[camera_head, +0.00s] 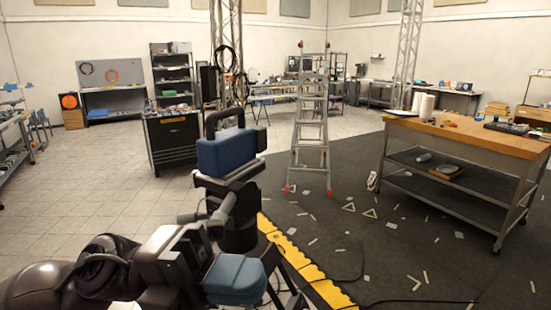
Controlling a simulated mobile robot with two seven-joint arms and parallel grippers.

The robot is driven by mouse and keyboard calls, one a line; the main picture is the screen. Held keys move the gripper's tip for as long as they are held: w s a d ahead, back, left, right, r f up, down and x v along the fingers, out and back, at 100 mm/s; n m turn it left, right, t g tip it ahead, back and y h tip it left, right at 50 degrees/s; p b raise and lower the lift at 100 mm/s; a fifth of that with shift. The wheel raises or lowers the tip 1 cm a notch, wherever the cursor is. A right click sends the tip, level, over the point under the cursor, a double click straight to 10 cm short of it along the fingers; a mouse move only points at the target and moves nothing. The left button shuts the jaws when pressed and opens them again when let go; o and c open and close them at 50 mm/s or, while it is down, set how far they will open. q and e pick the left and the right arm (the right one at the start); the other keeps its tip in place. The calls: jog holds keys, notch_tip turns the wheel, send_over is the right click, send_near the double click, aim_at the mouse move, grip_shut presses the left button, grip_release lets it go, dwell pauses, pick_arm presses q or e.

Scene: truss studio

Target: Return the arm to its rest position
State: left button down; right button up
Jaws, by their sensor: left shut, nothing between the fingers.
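My left arm comes in from the lower left, with its dark links bent low in the camera_head view. My left gripper (236,279) is at the bottom, left of the picture's middle. Its blue-grey fingers are shut with nothing between them. It is in front of the black stand, and I cannot tell how much room lies between them. My right gripper is not in view.
A blue device with a black handle (228,152) tops a black stand close by. A yellow cable ramp (290,256) edges the dark mat. A stepladder (311,130), a wooden-topped workbench (470,135) and a black tool cabinet (172,140) stand beyond. Left floor is clear.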

pick_arm(q)
jog(key=w+a+r+n+t+h, duration=0.1)
jog(key=w+a+n+t+h, duration=0.4)
jog(key=n+t, duration=0.65)
jog(key=w+a+f+n+t+y, duration=0.4)
jog(key=a+f+n+t+y, duration=0.25)
jog(key=n+y, duration=0.45)
jog(key=w+a+f+n+t+y, duration=0.3)
jog(key=a+f+n+t+y, duration=0.4)
jog(key=n+y, duration=0.4)
jog(key=s+a+f+n+g+y, duration=0.2)
jog(key=s+f+g, duration=0.15)
jog(key=f, duration=0.35)
jog(key=s+a+f+n+g+y, duration=0.2)
jog(key=f+g, duration=0.2)
jog(key=f, duration=0.3)
jog(key=s+a+f+n+g, duration=0.2)
jog(key=s+f+g, duration=0.8)
jog(key=s, duration=0.5)
jog(key=w+f+m+t+h, duration=0.1)
jog(key=w+f+t, duration=0.6)
jog(key=f+t, duration=0.2)
jog(key=shift+w+f, duration=0.15)
jog(key=shift+f, duration=0.85)
